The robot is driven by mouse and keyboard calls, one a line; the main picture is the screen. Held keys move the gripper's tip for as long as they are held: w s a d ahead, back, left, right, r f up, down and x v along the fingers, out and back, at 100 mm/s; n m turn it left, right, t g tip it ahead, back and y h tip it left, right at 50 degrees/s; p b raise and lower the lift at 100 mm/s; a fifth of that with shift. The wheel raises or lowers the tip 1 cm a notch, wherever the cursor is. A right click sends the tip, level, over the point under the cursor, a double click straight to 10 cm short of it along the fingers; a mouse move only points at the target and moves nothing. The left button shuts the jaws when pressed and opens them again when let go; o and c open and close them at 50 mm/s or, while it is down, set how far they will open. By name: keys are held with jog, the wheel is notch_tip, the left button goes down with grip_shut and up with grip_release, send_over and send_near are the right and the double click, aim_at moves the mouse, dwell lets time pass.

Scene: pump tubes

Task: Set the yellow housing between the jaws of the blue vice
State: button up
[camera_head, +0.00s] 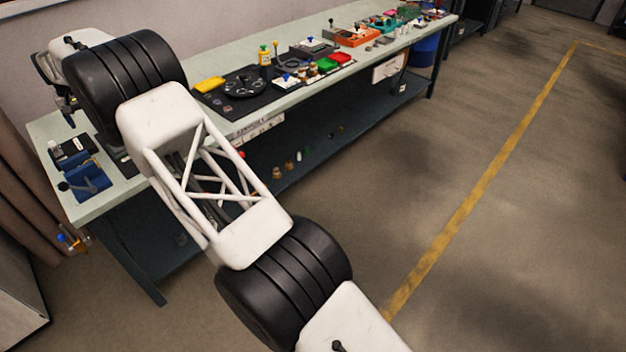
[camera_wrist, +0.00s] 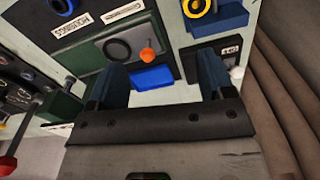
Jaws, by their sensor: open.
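My gripper (camera_wrist: 160,82) is open, with a dark finger on each side and nothing between the fingertips. The blue vice (camera_head: 90,180) stands at the near left end of the bench in the head view. In the wrist view, a dark blue body at the top right, likely the vice (camera_wrist: 232,14), is cut by the picture edge. A yellow ring-shaped part, likely the yellow housing (camera_wrist: 206,10), shows against it, apart from my fingers. I cannot tell whether it sits fully between the jaws. In the head view I cannot make out the housing.
In the wrist view, a bright blue block (camera_wrist: 152,77) and an orange knob (camera_wrist: 149,56) lie beyond my fingers, beside a dark grey plate (camera_wrist: 117,47). A yellow tray (camera_head: 209,84) and several parts stand farther along the bench (camera_head: 235,127). A curtain (camera_wrist: 287,60) hangs at the right.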

jog(key=w+d+r+m, duration=0.1)
jog(key=d+r, duration=0.7)
jog(key=d, duration=0.6)
jog(key=w+d+r+m, duration=0.1)
jog(key=w+d+r, duration=0.1)
jog(key=d+r, duration=0.95)
jog(key=s+d+r+m, duration=0.1)
jog(key=s+d+r, duration=0.15)
jog(key=d, duration=0.75)
jog(key=s+d+r+t, duration=0.15)
jog(key=s+d, duration=0.25)
jog(key=d, duration=0.5)
jog(key=s+d+r+m+g, duration=0.1)
jog(key=s+d+r, duration=0.15)
jog(key=d, duration=0.75)
jog(key=s+d+m+t, duration=0.1)
jog(key=s+d, duration=1.9)
jog(key=d, duration=0.2)
jog(key=s+d+f, duration=0.3)
jog(key=s+d, duration=0.1)
jog(key=s, duration=0.4)
jog(key=s+d+f+m, duration=0.1)
jog(key=s+d+f, duration=0.3)
jog(key=s, duration=0.4)
jog(key=s+d+f+m, duration=0.1)
jog(key=s+d+f, duration=0.2)
jog(key=s, duration=0.5)
jog(key=shift+d+f+t, duration=0.3)
jog(key=shift+d+t, duration=0.15)
